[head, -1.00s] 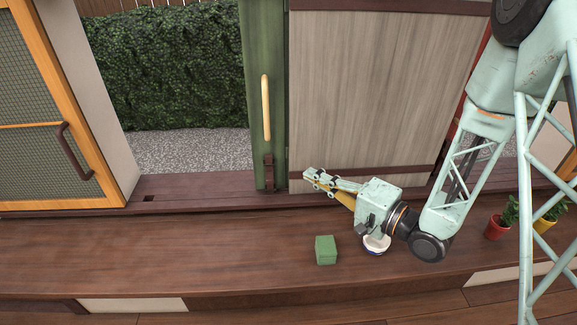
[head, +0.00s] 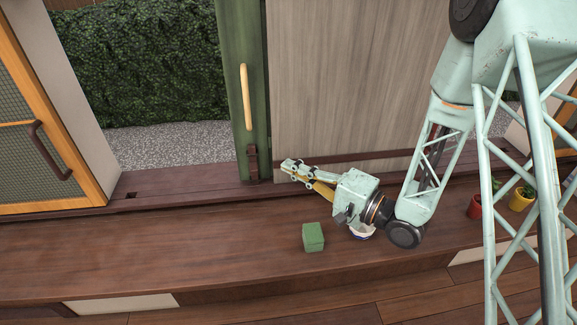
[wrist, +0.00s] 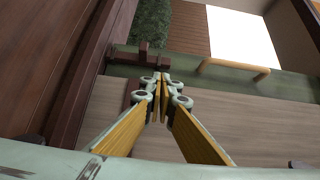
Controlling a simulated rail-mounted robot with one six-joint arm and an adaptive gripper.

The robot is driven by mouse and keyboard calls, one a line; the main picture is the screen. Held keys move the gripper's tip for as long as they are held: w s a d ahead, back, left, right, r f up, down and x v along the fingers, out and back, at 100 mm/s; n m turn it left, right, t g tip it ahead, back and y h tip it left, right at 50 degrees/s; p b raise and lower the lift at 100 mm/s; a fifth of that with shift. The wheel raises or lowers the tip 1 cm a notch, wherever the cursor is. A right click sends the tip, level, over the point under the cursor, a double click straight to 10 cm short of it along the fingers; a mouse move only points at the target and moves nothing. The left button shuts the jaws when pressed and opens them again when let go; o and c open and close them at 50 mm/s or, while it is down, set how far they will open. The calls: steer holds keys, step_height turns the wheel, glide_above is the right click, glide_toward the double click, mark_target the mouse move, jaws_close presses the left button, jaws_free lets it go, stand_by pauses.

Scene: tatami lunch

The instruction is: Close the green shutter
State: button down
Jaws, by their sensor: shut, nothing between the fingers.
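The green shutter (head: 233,60) is a tall green panel edge with a pale wooden vertical handle (head: 247,97) and a dark latch (head: 252,163) near its foot. Left of it is an open gap with hedge and gravel behind. My gripper (head: 286,166) is shut and empty, low in front of the wood-grain panel, just right of the shutter's foot. In the wrist view my fingertips (wrist: 162,80) meet, with the green shutter (wrist: 203,83) and its handle (wrist: 236,67) beyond them. I cannot tell whether the tips touch the panel.
A green block (head: 313,237) and a white bowl (head: 362,232), partly hidden by my arm, stand on the wooden ledge (head: 150,245). Red (head: 474,206) and yellow (head: 521,199) plant pots are at right. An orange-framed mesh door (head: 62,130) stands at left. The ledge's left part is clear.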

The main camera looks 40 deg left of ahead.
steer(key=b, duration=0.2)
glide_toward(256, 150)
steer(key=shift+s+a+r, duration=0.1)
steer(key=shift+a+r, duration=0.05)
steer(key=shift+a, duration=1.25)
steer(key=shift+s+a+r, duration=0.1)
steer(key=shift+a, duration=1.25)
steer(key=shift+s+a, duration=0.1)
steer(key=shift+a, duration=0.05)
